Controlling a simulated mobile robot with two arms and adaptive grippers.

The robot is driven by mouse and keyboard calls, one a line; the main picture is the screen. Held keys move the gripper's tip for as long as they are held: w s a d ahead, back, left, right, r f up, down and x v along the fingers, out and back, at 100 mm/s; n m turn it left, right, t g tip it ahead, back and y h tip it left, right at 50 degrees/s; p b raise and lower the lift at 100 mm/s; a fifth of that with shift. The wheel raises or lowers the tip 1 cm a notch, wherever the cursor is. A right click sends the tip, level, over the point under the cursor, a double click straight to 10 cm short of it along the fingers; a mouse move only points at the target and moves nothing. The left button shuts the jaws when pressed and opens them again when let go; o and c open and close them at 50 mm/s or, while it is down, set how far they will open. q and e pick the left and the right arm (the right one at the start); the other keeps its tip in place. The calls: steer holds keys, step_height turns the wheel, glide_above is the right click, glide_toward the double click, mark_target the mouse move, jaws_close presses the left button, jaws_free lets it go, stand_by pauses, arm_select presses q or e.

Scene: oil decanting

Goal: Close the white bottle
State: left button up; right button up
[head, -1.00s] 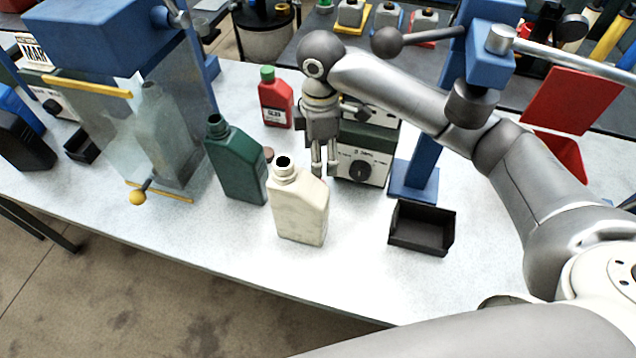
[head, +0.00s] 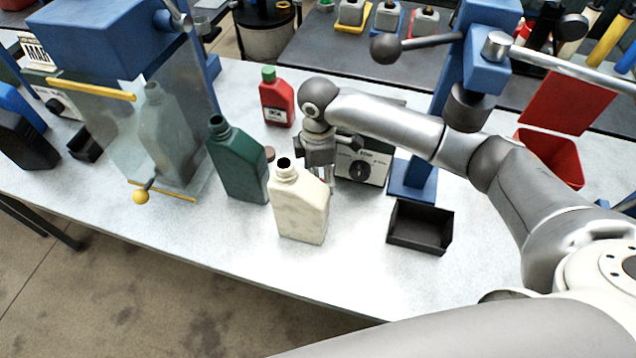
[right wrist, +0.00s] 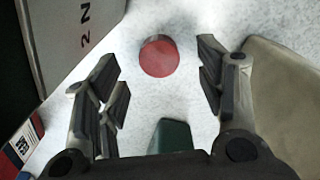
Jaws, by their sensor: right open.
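The white bottle (head: 299,207) stands upright near the front of the bench, its dark mouth open with no cap on it. A round reddish cap (right wrist: 158,56) lies on the bench between my spread fingers in the right wrist view; in the head view a small brownish cap (head: 269,153) shows beside the green bottle. My right gripper (head: 328,178) is low behind the white bottle, open and empty, pointing down; its fingers are partly hidden by the bottle. In the right wrist view the gripper (right wrist: 162,88) has the white bottle (right wrist: 285,95) at its right. My left gripper is not in view.
An open green bottle (head: 238,165) stands left of the white one. A red bottle (head: 276,102) with a green cap is behind. A dial box (head: 362,165) and blue press base (head: 413,180) stand close right of the gripper. A black bin (head: 420,230) is at right.

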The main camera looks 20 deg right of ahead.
steer(key=shift+w+f, duration=0.1)
steer(key=shift+f, duration=1.4)
steer(key=c, duration=0.8)
